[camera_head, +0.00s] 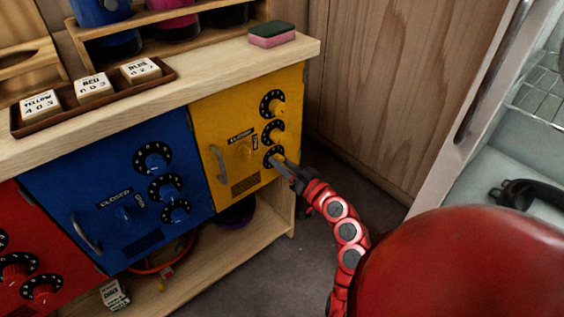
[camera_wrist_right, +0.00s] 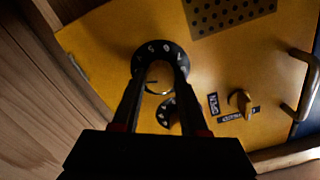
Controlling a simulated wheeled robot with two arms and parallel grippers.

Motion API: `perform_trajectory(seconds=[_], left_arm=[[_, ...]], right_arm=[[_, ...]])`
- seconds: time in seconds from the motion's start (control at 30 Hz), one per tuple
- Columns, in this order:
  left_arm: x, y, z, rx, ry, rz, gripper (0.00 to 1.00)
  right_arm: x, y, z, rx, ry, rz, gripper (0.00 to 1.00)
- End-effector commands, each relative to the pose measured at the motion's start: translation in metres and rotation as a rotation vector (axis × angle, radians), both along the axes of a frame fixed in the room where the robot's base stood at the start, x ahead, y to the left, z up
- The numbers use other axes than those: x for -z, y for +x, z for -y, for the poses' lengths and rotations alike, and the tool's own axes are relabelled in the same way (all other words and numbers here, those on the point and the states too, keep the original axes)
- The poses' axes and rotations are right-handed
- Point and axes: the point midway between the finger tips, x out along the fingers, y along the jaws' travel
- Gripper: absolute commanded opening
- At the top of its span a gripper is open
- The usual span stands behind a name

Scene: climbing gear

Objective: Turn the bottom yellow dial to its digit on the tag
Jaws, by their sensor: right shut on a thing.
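The yellow cabinet door (camera_head: 206,118) carries three black-ringed yellow dials in a column: top (camera_head: 272,104), middle (camera_head: 273,132) and bottom (camera_head: 273,155). My right gripper (camera_head: 281,164) is at the bottom dial. In the right wrist view, which shows the door upside down, the fingers (camera_wrist_right: 160,72) are shut on the bottom dial's knob, within its numbered ring (camera_wrist_right: 147,51). The middle dial (camera_wrist_right: 166,113) is partly hidden by the fingers. The yellow tag (camera_head: 40,105) stands leftmost in the tray; its small digits seem to read 4 0 3. My left gripper is not in view.
A sign by the yellow door's latch knob (camera_head: 245,151) reads CLOSED. The blue door (camera_head: 75,170) and red door (camera_head: 50,255) have their own dials. A brown tray (camera_head: 110,103) holds three tags. A sponge (camera_head: 272,34) lies on the countertop. A wooden panel (camera_head: 370,90) stands to the right.

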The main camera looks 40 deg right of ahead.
Motion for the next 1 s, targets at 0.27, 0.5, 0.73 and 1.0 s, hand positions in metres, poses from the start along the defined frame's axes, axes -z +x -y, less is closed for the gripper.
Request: perform_trajectory(seconds=[0.27,0.5,0.73,1.0], left_arm=[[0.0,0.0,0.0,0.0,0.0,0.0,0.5],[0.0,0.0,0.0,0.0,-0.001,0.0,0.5],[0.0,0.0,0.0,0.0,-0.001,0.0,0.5],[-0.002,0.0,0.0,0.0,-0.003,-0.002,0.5]], right_arm=[[0.003,0.0,0.0,-0.001,0.003,-0.007,0.0],[0.002,0.0,0.0,-0.001,0.003,-0.004,0.72],[0.001,0.0,0.0,0.0,0.002,-0.002,0.73],[0.0,-0.022,0.004,0.007,0.003,0.0,0.73]])
